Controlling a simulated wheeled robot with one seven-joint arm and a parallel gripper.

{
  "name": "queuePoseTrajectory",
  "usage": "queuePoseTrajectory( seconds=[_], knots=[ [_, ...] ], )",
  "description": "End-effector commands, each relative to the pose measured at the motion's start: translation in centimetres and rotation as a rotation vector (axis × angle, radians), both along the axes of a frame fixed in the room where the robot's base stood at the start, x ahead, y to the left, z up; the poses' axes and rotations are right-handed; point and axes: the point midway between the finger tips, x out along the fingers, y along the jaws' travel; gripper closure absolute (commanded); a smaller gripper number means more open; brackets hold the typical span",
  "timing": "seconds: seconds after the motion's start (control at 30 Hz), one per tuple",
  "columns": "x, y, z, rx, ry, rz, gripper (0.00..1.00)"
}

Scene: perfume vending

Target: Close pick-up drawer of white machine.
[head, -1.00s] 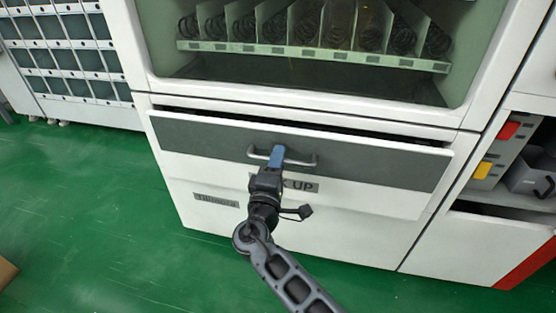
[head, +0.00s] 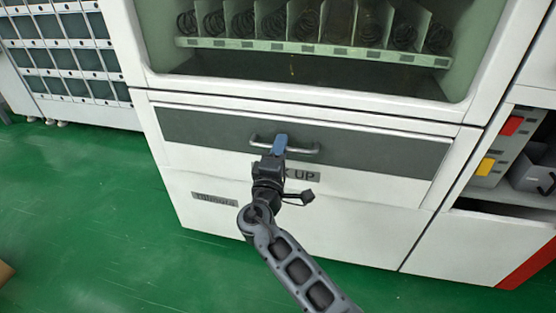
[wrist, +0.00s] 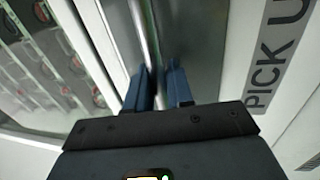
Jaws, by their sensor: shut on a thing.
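The white machine (head: 330,235) stands ahead of me. Its pick-up drawer (head: 380,157) has a dark grey front with a metal bar handle (head: 302,149), and the front looks about level with the machine's face, with no dark gap above it. My gripper (head: 280,146) is at the handle. In the wrist view its blue fingers (wrist: 161,85) are on either side of the handle bar (wrist: 148,40), shut on it. My gripper covers part of the PICK UP label, which shows in the wrist view (wrist: 280,50) at the right.
Above the drawer is the machine's window with a shelf (head: 310,50) of coil slots. At the right is an open bay with red and yellow parts (head: 510,126). A cabinet (head: 65,60) of small compartments stands at the left.

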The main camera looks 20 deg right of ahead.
Motion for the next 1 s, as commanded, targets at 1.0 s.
queuePoseTrajectory(
  seconds=[1.0],
  knots=[
    [1.02, -0.82, -0.15, 0.002, 0.003, 0.001, 0.62]
  ],
)
